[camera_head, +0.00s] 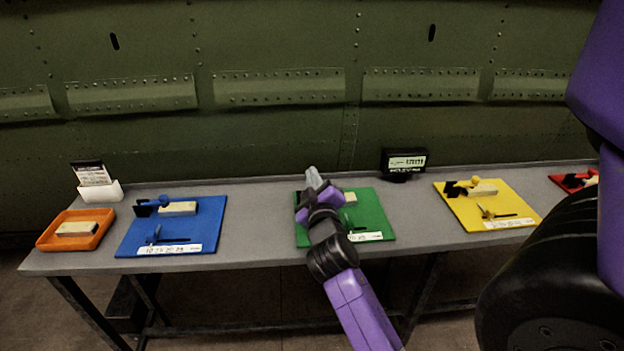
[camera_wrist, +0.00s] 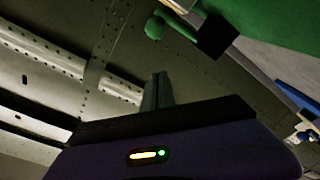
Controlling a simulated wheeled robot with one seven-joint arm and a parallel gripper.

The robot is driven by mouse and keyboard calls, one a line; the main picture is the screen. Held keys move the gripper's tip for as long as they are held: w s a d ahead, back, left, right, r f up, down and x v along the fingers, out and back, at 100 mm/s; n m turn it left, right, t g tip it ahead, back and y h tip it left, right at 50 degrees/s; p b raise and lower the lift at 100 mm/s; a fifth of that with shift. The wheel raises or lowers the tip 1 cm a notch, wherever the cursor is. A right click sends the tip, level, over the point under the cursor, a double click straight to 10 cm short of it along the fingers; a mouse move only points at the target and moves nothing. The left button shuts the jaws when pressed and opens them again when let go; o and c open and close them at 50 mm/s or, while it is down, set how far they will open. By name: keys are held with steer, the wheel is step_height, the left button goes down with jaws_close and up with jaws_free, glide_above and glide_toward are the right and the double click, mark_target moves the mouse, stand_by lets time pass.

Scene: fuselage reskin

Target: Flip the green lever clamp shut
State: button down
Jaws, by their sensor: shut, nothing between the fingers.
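The green board (camera_head: 372,213) lies on the table at the middle in the head view; its edge shows at the top right of the wrist view (camera_wrist: 285,18). The green lever clamp is mostly hidden behind my arm in the head view. In the wrist view its round green knob (camera_wrist: 154,28) and black body (camera_wrist: 214,36) show near the top. My gripper (camera_head: 312,176) is over the board's far left part. Its fingers (camera_wrist: 157,90) are together and empty, below the knob in the wrist picture. I cannot tell whether they touch it.
A pale block (camera_head: 350,198) sits on the green board. A blue board (camera_head: 190,232) with a clamp and an orange tray (camera_head: 48,240) are at left. A yellow board (camera_head: 465,212) and a red one (camera_head: 568,181) are at right. A black label display (camera_head: 404,163) stands behind. The riveted wall (camera_head: 280,130) rises behind the table.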

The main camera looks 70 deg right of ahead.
steer(key=s+a+r, duration=0.2)
steer(key=s+a, duration=0.1)
steer(key=a, duration=0.5)
steer(key=shift+a+r+b, duration=0.25)
steer(key=shift+r+b, duration=0.05)
steer(key=shift+r, duration=0.05)
stand_by(0.5)
steer(key=w+a+f+n+t+y, duration=0.15)
steer(key=a+t+y, duration=0.35)
steer(key=a, duration=0.5)
steer(key=w+a+f+n+t+y, duration=0.1)
steer(key=a+f+n+t+y, duration=0.2)
steer(key=a, duration=0.8)
steer(key=s+a+f+y, duration=0.2)
steer(key=s+a+y, duration=0.2)
steer(key=s+a, duration=0.3)
steer(key=s+a+f+g+y, duration=0.1)
steer(key=s+a+f+y, duration=0.2)
steer(key=s+a, duration=0.4)
steer(key=shift+s+a+f+m+y, duration=0.35)
steer(key=shift+s+y, duration=0.35)
steer(key=shift+y, duration=0.2)
